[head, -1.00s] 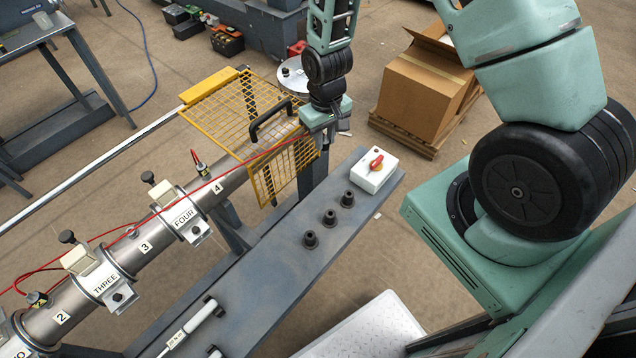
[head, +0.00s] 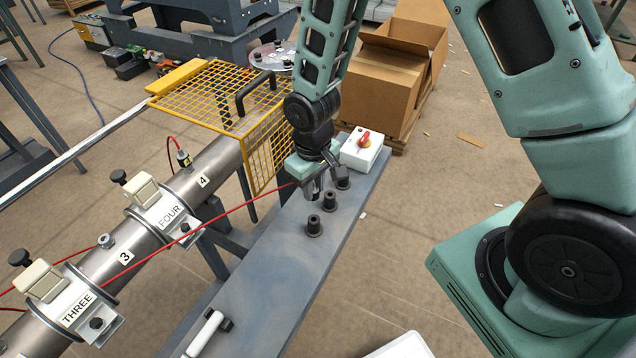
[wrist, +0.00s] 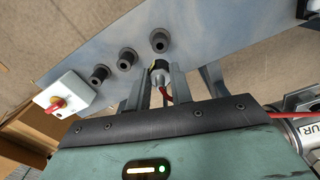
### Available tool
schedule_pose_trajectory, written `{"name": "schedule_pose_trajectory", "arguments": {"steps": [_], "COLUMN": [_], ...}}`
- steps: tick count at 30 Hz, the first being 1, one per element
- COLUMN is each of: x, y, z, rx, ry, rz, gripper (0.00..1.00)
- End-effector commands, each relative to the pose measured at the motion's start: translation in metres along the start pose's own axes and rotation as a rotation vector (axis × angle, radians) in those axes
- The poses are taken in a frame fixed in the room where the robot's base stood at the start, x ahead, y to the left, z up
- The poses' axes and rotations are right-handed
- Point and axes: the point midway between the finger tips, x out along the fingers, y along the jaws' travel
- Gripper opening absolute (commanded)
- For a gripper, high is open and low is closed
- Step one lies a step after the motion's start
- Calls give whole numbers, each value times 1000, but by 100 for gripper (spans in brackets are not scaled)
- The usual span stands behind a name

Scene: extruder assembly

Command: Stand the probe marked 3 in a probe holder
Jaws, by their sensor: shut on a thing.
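My gripper (head: 320,193) is shut on a probe above the bench, beside the probe holders. In the wrist view the probe (wrist: 160,77) sits between the two fingers with its red cable trailing; its number cannot be read. Three black probe holders stand in a row: the far one (head: 343,181), the middle one (head: 328,202) and the near one (head: 313,226). In the wrist view the probe lies close to the near holder (wrist: 159,41) but appears apart from it. The probe's tip is hidden.
A white switch box (head: 360,149) with a red knob stands past the holders. A yellow mesh guard (head: 215,98) is left of my arm. Another probe (head: 184,158) stands in the barrel near label 4. The red cable (head: 225,213) stretches across the barrel. The near bench (head: 250,275) has free room.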

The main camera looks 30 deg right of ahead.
Motion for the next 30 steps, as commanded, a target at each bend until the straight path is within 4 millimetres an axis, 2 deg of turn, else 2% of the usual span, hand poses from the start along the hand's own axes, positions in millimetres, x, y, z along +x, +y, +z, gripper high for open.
{"name": "schedule_pose_trajectory", "arguments": {"steps": [11, 17, 30], "x": [-1, 12, 53], "y": [0, 0, 0], "z": [0, 0, 0], "rx": [0, 0, 1], "ry": [0, 0, 0], "rz": [0, 0, 0], "gripper": [0, 0, 0]}}
